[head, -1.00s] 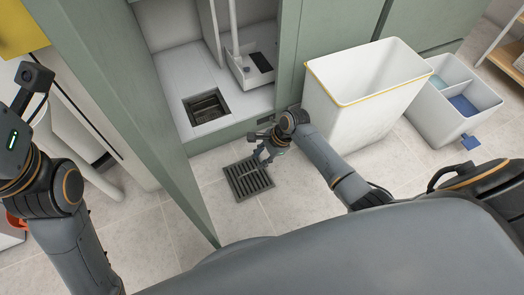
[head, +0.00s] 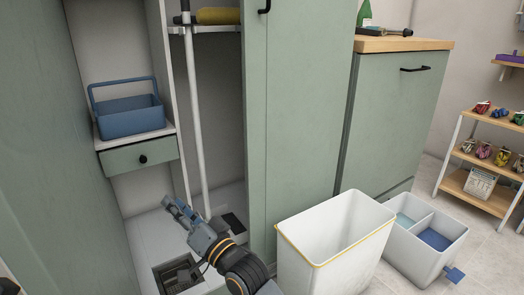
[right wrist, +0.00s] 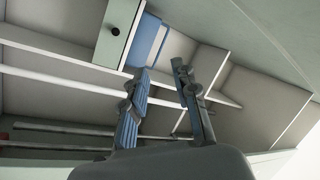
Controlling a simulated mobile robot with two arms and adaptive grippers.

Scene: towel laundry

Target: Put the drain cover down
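The drain cover is not in either current view; the floor where it lay earlier is below the head picture. My right gripper (head: 178,209) is raised in front of the open cabinet, above the square drain opening (head: 180,275) in the cabinet floor. In the right wrist view its two fingers (right wrist: 160,70) stand apart with nothing between them. My left gripper is out of view.
A blue caddy (head: 130,113) stands on a drawer unit (head: 140,157) inside the cabinet, beside a white pole (head: 196,120). A white bin (head: 335,240) and a divided tub (head: 422,238) stand to the right. A shelf rack (head: 489,160) is further right.

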